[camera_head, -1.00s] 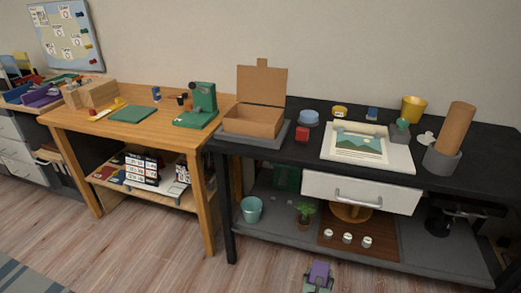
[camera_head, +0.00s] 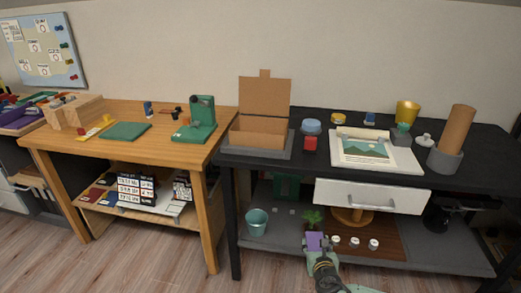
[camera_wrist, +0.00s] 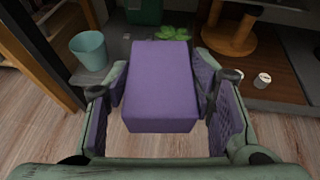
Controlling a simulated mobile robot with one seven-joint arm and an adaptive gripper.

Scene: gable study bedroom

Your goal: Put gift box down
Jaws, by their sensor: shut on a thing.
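The gift box is a plain purple block (camera_wrist: 160,85) held between the purple pads of my gripper (camera_wrist: 165,95) in the wrist view. My gripper is shut on it. In the head view the purple box (camera_head: 315,241) shows at the bottom centre, with my gripper (camera_head: 318,252) just below it. The box is in front of the black table's lower shelf (camera_head: 285,235). In the wrist view, wooden floor shows around and below it. The box hides part of the shelf behind it.
On the lower shelf are a teal bucket (camera_head: 257,222), a green plant (camera_head: 313,217) and white-topped knobs (camera_head: 354,242) on a brown mat. A white drawer (camera_head: 370,196) sticks out above.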

